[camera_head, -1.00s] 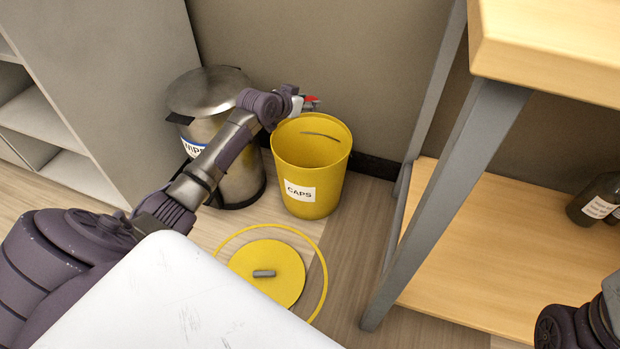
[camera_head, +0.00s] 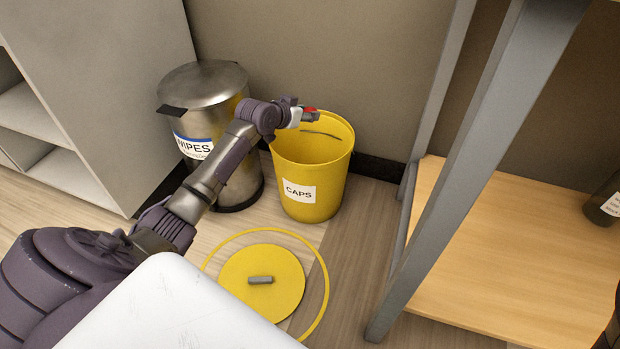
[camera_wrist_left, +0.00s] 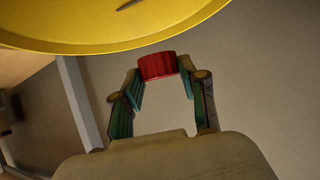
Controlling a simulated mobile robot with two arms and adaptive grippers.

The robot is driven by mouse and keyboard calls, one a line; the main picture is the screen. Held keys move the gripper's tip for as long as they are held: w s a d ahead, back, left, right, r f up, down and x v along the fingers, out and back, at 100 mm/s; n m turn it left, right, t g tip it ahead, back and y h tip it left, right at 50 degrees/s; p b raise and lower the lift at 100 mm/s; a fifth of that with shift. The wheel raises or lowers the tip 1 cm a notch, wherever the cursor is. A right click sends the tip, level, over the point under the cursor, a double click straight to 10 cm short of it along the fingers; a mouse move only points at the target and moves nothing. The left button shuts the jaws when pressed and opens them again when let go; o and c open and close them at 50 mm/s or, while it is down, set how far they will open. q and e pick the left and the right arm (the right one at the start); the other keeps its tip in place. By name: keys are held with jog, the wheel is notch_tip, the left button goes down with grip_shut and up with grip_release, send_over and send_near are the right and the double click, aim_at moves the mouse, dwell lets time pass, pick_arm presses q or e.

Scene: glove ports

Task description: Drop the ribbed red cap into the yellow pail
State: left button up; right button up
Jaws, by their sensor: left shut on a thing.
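The yellow pail (camera_head: 312,185) stands upright and open on the floor with a CAPS label on its front. My left gripper (camera_head: 311,115) is at the pail's back left rim, slightly above its opening. In the left wrist view the gripper (camera_wrist_left: 158,72) is shut on the ribbed red cap (camera_wrist_left: 158,66), held between its fingertips. The pail's yellow rim (camera_wrist_left: 110,48) shows close by in that view. The cap shows only as a small red patch in the head view (camera_head: 310,110). The right gripper is out of view.
A steel bin (camera_head: 205,90) labelled WIPES stands left of the pail. A yellow lid (camera_head: 285,280) lies on the floor in front. A wooden shelf unit (camera_head: 480,250) with grey legs is at the right, with a dark bottle (camera_head: 603,205). A wall stands behind.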

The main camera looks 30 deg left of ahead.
pick_arm(q)
jog(key=o, duration=0.8)
jog(key=v, duration=1.2)
